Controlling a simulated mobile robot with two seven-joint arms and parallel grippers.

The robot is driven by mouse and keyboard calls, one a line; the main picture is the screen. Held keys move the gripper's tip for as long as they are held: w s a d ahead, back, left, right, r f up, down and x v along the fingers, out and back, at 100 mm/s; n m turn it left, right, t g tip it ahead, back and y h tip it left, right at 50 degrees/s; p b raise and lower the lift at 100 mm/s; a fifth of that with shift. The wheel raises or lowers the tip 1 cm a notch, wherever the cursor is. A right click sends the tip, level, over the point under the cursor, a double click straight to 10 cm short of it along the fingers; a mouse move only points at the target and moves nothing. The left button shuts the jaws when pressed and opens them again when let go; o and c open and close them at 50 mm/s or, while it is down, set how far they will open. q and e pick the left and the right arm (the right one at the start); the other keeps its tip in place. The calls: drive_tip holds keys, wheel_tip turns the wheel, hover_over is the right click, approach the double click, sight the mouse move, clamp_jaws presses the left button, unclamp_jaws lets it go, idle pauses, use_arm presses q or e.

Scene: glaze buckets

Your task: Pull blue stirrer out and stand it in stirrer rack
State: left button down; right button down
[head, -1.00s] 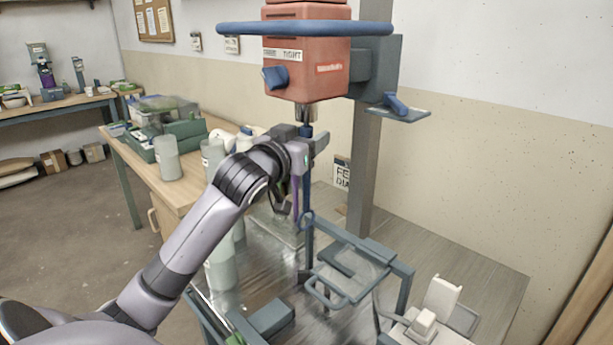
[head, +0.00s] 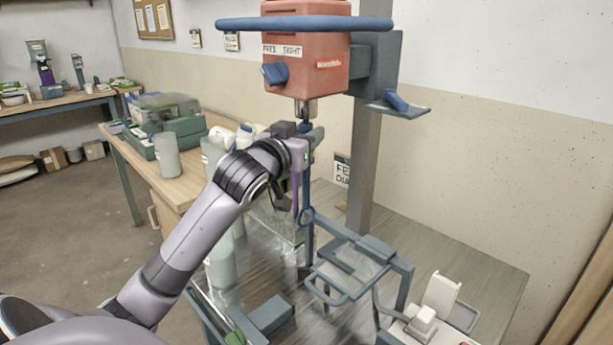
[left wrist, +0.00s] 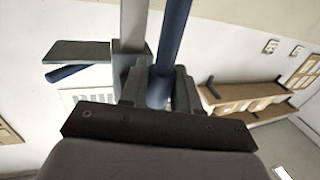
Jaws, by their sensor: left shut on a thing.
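My left gripper (head: 306,142) is shut on the blue stirrer (head: 308,185), high on its shaft, just below the red mixer head (head: 306,50). The stirrer hangs upright beneath the metal chuck (head: 306,108); I cannot tell whether its top is still inside it. In the left wrist view the blue shaft (left wrist: 172,45) runs between the two fingers (left wrist: 158,88). A blue-grey frame (head: 345,292) stands below and right on the metal bench; I cannot tell whether it is the stirrer rack. My right gripper is not in view.
A grey column (head: 364,170) rises behind the stirrer. A wooden bench (head: 150,165) with bins and pale containers stands left. A white device (head: 440,293) sits at the bench's right.

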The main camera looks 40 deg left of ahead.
use_arm(q)
drive_tip(key=shift+f, duration=0.35)
drive_tip(key=shift+f+b, duration=0.9)
drive_tip(key=shift+f, duration=0.55)
drive_tip(key=s+a, duration=0.1)
drive_tip(key=s, duration=1)
idle(0.8)
